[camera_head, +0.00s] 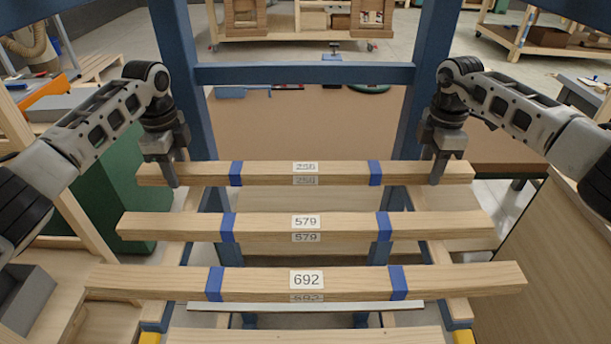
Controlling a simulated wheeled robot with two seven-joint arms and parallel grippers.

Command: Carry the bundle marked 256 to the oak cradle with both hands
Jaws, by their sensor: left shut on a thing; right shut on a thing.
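The bundle marked 256 (270,174) is a long pale wood bundle with two blue bands and a white label. It lies level across the picture, the farthest of the marked bundles. My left gripper (168,172) is shut on its left part, outside the left blue band. My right gripper (436,170) is shut on its right part, outside the right blue band. Whether the bundle touches the rack below it is hard to tell. I cannot make out which thing in view is the oak cradle.
Bundles marked 579 (265,228) and 692 (255,283) lie nearer on the rack, parallel to it. Blue uprights (181,80) and a blue crossbar (300,73) stand behind the bundle. A green cabinet (110,205) is at left, a wood panel (545,245) at right.

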